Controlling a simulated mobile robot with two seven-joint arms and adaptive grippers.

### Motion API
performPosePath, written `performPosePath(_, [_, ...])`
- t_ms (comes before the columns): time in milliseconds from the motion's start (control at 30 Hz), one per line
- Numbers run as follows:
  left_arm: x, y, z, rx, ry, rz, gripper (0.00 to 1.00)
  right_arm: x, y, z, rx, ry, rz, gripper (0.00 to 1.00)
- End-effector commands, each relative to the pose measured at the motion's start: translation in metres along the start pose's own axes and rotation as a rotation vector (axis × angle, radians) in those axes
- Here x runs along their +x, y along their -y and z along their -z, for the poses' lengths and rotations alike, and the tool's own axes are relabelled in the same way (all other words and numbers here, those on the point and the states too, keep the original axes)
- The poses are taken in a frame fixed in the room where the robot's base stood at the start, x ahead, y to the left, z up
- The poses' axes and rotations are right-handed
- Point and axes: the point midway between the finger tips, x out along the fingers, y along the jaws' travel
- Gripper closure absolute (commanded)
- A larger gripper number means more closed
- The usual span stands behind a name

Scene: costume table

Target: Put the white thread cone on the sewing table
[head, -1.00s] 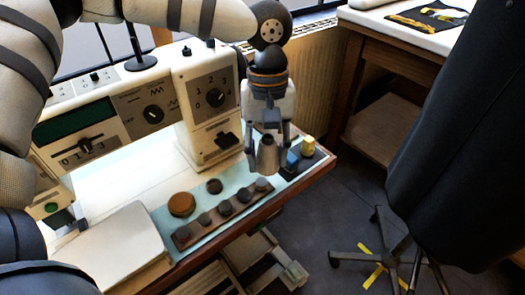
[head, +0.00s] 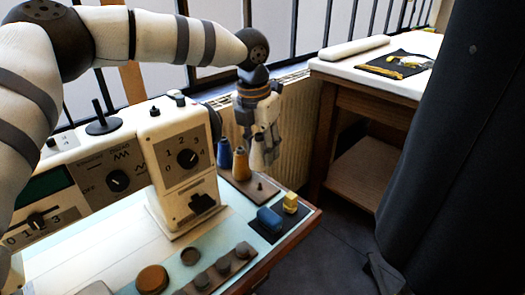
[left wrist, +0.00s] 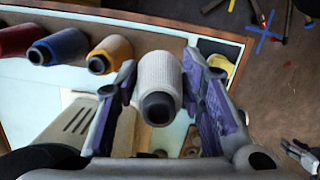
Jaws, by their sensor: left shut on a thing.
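The white thread cone (head: 257,152) is held in my left gripper (head: 264,140), above the far right corner of the sewing machine's table (head: 100,250). In the left wrist view, the white cone (left wrist: 158,72) sits between the two fingers with its dark end toward the camera. The cone hangs clear of the rack in the head view, close to the orange cone (head: 241,166).
A blue cone (head: 224,154) stands beside the orange one on a brown board; a red cone (left wrist: 16,40) shows in the left wrist view. The sewing machine (head: 183,165) stands left of my gripper. A white-topped table (head: 420,42) stands at back right. Blue and yellow blocks lie in front.

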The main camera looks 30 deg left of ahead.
Motion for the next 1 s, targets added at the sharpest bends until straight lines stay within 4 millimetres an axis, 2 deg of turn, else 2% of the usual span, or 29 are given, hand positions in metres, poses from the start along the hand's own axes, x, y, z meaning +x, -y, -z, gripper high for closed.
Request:
performPosePath(500, [0.055,0.000,0.010,0.003,-0.007,0.002,1.00,0.028,-0.001,-0.017,-0.002,0.078,-0.004,0.60])
performPosePath(1000, [0.065,0.000,0.011,0.005,-0.001,0.001,1.00,0.027,-0.001,-0.016,-0.002,0.076,-0.004,0.60])
